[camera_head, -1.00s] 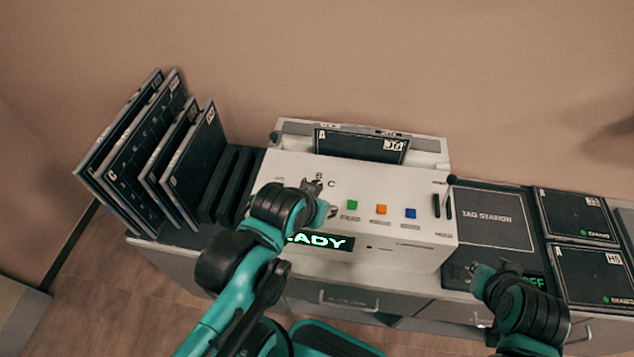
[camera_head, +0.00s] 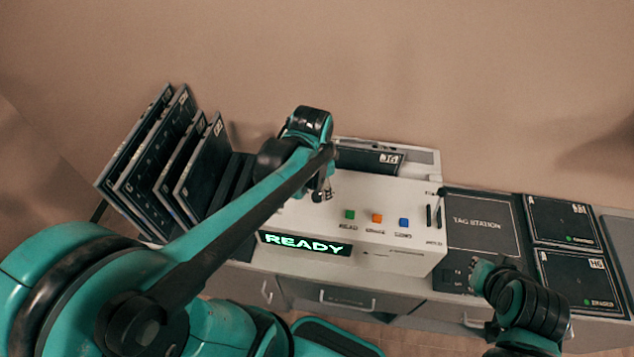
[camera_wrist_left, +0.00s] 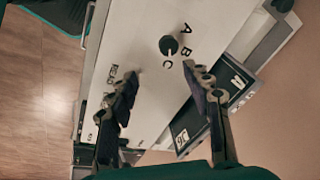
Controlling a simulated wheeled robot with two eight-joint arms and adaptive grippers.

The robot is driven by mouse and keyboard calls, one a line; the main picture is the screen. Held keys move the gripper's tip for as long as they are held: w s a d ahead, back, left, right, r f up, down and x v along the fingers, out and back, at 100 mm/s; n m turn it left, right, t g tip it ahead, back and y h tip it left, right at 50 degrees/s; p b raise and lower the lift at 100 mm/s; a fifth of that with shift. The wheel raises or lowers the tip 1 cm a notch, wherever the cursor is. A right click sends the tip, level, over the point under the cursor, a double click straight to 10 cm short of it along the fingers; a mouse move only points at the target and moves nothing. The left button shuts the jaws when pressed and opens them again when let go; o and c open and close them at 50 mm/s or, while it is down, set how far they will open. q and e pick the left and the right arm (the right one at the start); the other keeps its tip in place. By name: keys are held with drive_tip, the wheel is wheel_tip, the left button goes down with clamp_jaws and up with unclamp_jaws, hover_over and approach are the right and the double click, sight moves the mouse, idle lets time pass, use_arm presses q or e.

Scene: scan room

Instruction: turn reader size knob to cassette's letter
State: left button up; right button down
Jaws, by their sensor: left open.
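The white reader (camera_head: 400,215) stands on the counter with a lit READY display (camera_head: 303,244). Its dark round size knob (camera_wrist_left: 168,45) shows in the left wrist view, beside the letters A, B and C; I cannot tell where it points. My left arm hides the knob in the head view. A dark cassette (camera_head: 370,160) sits in the reader's rear slot, and it also shows in the left wrist view (camera_wrist_left: 234,84). My left gripper (camera_wrist_left: 165,84) is open and empty above the reader, apart from the knob. My right gripper (camera_head: 480,272) is over the tag station's front; its jaw state is unclear.
Green (camera_head: 350,214), orange (camera_head: 377,218) and blue (camera_head: 403,222) buttons lie on the reader top, with dark levers (camera_head: 433,215) to their right. A rack of cassettes (camera_head: 165,160) stands left. The tag station (camera_head: 480,225) and flat cassettes (camera_head: 565,220) lie right.

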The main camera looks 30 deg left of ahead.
sight(317, 195)
use_arm(q)
drive_tip(key=w+a+m+g+p, duration=0.1)
drive_tip(key=w+m+p, duration=0.1)
drive_tip(key=shift+w+a+f+m+g, duration=0.25)
drive_tip(key=shift+a+f+m+g, duration=0.1)
drive_tip(key=shift+a+m+g, duration=0.05)
drive_tip(key=shift+w+a+f+m+p, duration=0.15)
drive_tip(key=shift+f+m+p, duration=0.15)
drive_tip(key=shift+f+p, duration=0.1)
wheel_tip(317, 195, down, 8)
drive_tip(key=shift+r+b, duration=0.1)
drive_tip(key=shift+b, duration=0.9)
use_arm(e)
drive_tip(key=shift+r, duration=0.9)
use_arm(q)
clamp_jaws()
